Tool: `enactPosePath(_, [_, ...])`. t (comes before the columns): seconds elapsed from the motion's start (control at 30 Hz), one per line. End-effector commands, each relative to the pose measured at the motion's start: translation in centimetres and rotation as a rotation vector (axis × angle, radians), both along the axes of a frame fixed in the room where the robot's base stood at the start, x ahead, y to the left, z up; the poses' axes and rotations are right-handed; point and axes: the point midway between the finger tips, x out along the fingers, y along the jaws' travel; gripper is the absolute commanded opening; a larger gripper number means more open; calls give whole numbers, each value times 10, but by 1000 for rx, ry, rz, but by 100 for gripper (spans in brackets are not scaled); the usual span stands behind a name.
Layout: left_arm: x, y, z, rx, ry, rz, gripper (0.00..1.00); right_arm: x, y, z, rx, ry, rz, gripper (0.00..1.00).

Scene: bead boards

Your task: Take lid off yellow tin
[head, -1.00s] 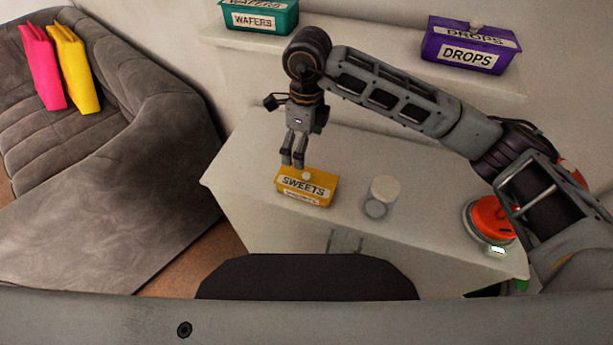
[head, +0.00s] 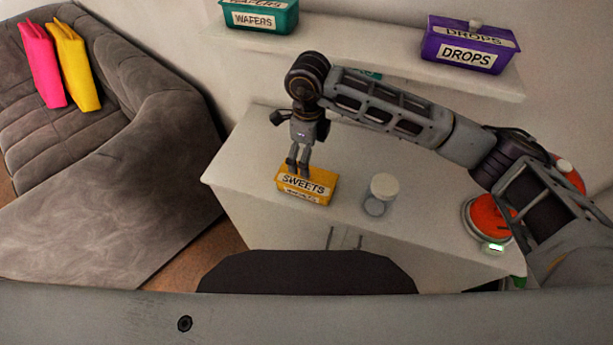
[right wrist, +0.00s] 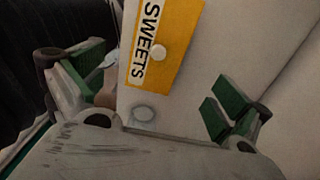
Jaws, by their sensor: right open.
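The yellow tin (head: 322,188) is labelled SWEETS and stands shut on the white cabinet top. Its yellow lid shows in the right wrist view (right wrist: 186,38), with a small white round knob (right wrist: 158,52) on it. My right gripper (head: 297,173) points down just above the lid, near the back left of the tin. The fingers hide the knob in the head view. My left gripper is in neither view.
A white-topped jar (head: 384,187) stands right of the tin. A red round device (head: 488,218) sits at the right end of the cabinet. A teal WAFERS tin (head: 260,15) and a purple DROPS tin (head: 466,52) stand on the shelf (head: 380,62) behind. A grey sofa (head: 130,170) is at left.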

Motion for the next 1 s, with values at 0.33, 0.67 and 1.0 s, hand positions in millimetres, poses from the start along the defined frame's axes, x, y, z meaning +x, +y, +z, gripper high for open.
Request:
enactPosePath(0.33, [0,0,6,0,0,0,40,0,0,-35,-1,1,0,100])
enactPosePath(0.67, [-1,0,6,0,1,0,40,0,0,-38,0,1,1,100])
enactPosePath(1.0, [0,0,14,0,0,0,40,-2,2,-51,0,2,0,100])
